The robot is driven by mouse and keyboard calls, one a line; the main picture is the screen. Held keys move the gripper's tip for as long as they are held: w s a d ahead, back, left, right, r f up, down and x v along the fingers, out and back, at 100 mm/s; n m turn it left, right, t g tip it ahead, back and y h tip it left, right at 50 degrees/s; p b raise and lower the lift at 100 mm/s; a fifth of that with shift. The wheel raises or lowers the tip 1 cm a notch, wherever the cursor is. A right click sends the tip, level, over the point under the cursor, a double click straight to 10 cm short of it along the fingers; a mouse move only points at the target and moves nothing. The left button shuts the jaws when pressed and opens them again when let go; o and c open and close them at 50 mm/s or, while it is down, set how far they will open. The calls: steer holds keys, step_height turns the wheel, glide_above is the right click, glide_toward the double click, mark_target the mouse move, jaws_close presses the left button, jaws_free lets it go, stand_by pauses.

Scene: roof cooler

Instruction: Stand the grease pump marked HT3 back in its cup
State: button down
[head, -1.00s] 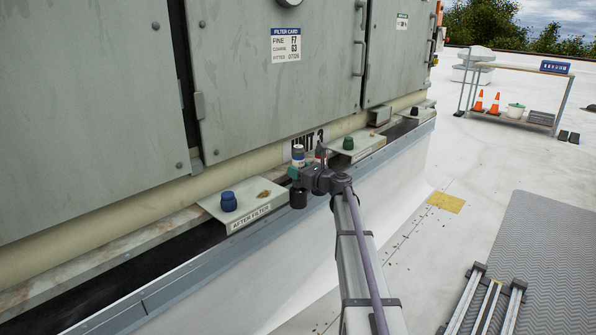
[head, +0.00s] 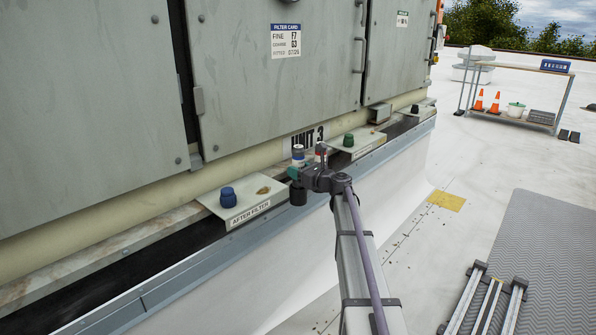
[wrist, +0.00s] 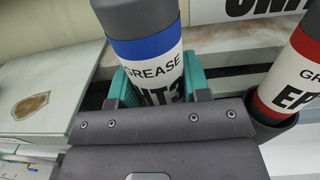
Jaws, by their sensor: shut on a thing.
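The grease pump marked HT3 (wrist: 148,62) has a grey top, a blue band and a white label reading GREASE HT3. In the wrist view it stands roughly upright, leaning slightly, between the teal fingers of my gripper (wrist: 156,84), which is shut on it. In the head view the pump (head: 298,152) shows small above my gripper (head: 296,173), beside the cabinet.
A red-banded grease pump marked EP (wrist: 299,75) stands close on the right in a dark cup (wrist: 268,127). A pale AFTER FILTER shelf (head: 250,204) with a blue knob (head: 228,197) lies to the left. The cabinet wall (head: 270,90) rises behind.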

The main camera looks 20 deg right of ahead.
steer(key=shift+f+b, duration=0.95)
steer(key=shift+f, duration=0.1)
steer(key=c, duration=0.5)
jaws_free()
steer(key=v, duration=1)
steer(key=shift+s, duration=0.4)
steer(key=shift+d, duration=0.15)
